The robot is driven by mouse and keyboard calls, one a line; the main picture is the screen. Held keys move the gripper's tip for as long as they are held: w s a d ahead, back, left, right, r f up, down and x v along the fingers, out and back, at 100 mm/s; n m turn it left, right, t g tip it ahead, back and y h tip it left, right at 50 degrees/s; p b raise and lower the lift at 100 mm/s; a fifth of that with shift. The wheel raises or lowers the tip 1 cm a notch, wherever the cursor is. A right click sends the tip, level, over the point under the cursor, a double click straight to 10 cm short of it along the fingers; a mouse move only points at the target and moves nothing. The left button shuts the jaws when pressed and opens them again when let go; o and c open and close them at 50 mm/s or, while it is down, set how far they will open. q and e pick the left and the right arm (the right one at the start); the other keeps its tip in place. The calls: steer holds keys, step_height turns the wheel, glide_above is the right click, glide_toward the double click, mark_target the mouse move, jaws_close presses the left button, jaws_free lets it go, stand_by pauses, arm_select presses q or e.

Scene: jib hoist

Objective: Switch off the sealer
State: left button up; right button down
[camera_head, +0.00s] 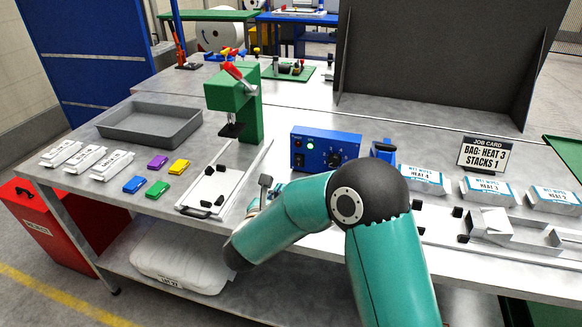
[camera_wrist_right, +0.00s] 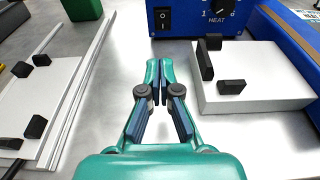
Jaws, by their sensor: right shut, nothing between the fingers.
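The sealer's blue control box (camera_head: 325,141) stands on the bench in the middle of the head view. The black rocker switch (camera_wrist_right: 162,20) shows on the box front in the right wrist view; which side is pressed is too small to tell. My right gripper (camera_wrist_right: 160,68) is shut and empty over the bench, in front of the switch and apart from it. In the head view its fingers (camera_head: 265,183) show partly behind my arm. My left gripper is not in view.
A white block with black pieces (camera_wrist_right: 250,80) stands right of the gripper. A white board with rails (camera_head: 215,192) lies to the left, below a green press (camera_head: 235,100). Wipes packs (camera_head: 485,190) and a job card (camera_head: 483,154) are at right. Bare bench lies before the switch.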

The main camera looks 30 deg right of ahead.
mark_target(297, 160)
arm_select(q)
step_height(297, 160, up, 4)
steer(key=p, duration=0.3)
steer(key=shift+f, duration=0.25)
arm_select(e)
steer(key=x, duration=0.9)
steer(key=r+x, duration=0.1)
steer(key=x, duration=0.4)
steer(key=shift+d, duration=0.1)
steer(key=shift+r, duration=0.1)
